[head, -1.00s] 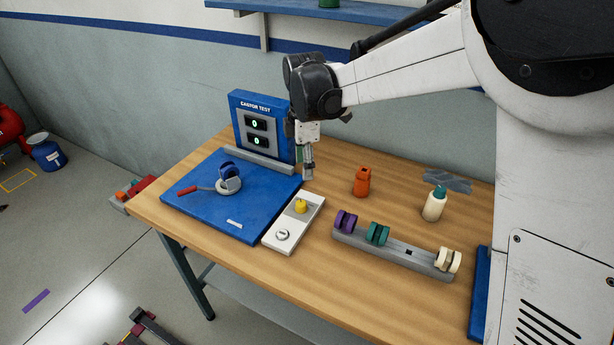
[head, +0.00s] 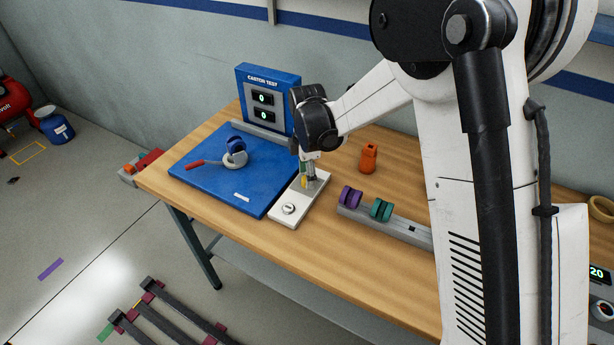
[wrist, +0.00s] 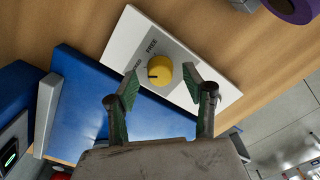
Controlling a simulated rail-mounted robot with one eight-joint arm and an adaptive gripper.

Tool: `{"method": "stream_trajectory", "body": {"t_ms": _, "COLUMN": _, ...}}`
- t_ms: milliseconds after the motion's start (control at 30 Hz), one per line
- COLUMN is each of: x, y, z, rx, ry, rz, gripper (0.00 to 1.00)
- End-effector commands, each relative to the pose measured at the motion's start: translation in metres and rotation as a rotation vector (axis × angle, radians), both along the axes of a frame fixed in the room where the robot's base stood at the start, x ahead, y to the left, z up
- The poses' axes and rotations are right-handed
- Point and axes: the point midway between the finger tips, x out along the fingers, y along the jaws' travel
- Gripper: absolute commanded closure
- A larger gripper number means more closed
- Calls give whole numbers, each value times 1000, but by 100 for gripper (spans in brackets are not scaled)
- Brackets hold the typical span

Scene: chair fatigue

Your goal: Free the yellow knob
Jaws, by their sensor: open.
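The yellow knob (wrist: 160,70) sits on a grey patch of the white control plate (wrist: 118,34). The word FREE shows beside it; a second label is partly hidden by a finger. The dark mark on the knob points toward the lower left in the wrist view, not at FREE. My gripper (wrist: 160,82) is open, with one green-padded finger on each side of the knob in that view. In the head view my gripper (head: 309,179) is over the plate and hides most of the knob (head: 304,182). I cannot tell whether the fingers touch it.
Left of the plate is the blue castor test base (head: 205,185) with a clamped castor and red-handled lever. A grey rack (head: 400,225) with purple and teal castors stands to the right. A round silver button (head: 289,209) is at the plate's front.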

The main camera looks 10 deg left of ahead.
Motion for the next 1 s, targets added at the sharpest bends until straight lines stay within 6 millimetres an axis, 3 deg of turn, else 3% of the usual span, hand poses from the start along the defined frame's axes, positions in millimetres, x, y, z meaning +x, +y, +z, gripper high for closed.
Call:
{"method": "stream_trajectory", "body": {"t_ms": 200, "x": 0, "y": 0, "z": -14, "rx": 0, "ry": 0, "rz": 0, "gripper": 54}}
{"method": "stream_trajectory", "body": {"t_ms": 500, "x": 0, "y": 0, "z": -15, "rx": 0, "ry": 0, "rz": 0, "gripper": 55}}
{"method": "stream_trajectory", "body": {"t_ms": 833, "x": 0, "y": 0, "z": -15, "rx": 0, "ry": 0, "rz": 0, "gripper": 99}}
{"method": "stream_trajectory", "body": {"t_ms": 1000, "x": 0, "y": 0, "z": -15, "rx": 0, "ry": 0, "rz": -9, "gripper": 99}}
